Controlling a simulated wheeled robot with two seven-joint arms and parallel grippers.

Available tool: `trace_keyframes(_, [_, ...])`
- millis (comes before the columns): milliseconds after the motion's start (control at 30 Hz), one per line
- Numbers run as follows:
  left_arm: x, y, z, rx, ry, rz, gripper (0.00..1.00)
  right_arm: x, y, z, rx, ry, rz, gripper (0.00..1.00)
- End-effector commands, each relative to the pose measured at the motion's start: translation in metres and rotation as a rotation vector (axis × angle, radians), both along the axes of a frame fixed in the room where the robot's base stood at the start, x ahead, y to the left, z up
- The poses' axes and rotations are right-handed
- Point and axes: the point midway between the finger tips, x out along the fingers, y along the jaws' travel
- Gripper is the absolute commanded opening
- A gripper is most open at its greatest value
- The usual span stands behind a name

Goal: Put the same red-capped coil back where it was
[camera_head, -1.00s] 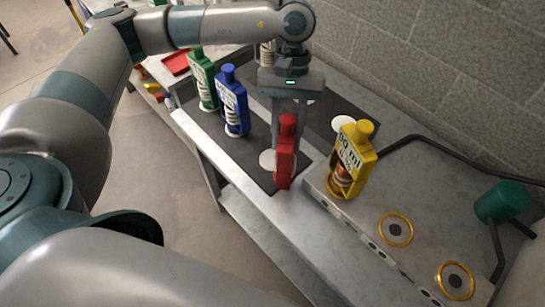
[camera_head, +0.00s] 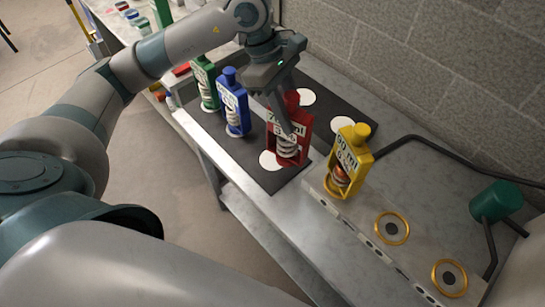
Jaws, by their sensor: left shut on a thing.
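The red-capped coil (camera_head: 289,147) is a red frame with a label and a pale coil inside. It is nearly upright over the dark mat (camera_head: 255,177), just right of the front white disc (camera_head: 270,160). I cannot tell whether its base touches the mat. My left gripper (camera_head: 284,118) is shut on its upper part, tilted, and hides some of the red cap. My right gripper is not in view.
A blue-capped coil (camera_head: 234,103) and a green one (camera_head: 204,84) stand left on the mat. A yellow-capped coil (camera_head: 351,161) stands on the grey unit (camera_head: 430,200), close right. White discs (camera_head: 307,97) and (camera_head: 342,124) are bare. A gold ring (camera_head: 392,228) is empty.

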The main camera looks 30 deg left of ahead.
Motion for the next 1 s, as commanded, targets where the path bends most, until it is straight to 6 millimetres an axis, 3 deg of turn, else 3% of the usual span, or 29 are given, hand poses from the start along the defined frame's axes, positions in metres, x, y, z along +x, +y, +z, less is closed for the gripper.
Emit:
trace_keyframes(600, [0.016,0.041,0.030,-0.002,-0.002,0.728,0.00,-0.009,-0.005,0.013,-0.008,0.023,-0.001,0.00])
trace_keyframes(1000, [0.019,0.054,0.035,-0.002,-0.002,0.898,0.00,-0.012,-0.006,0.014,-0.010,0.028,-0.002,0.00])
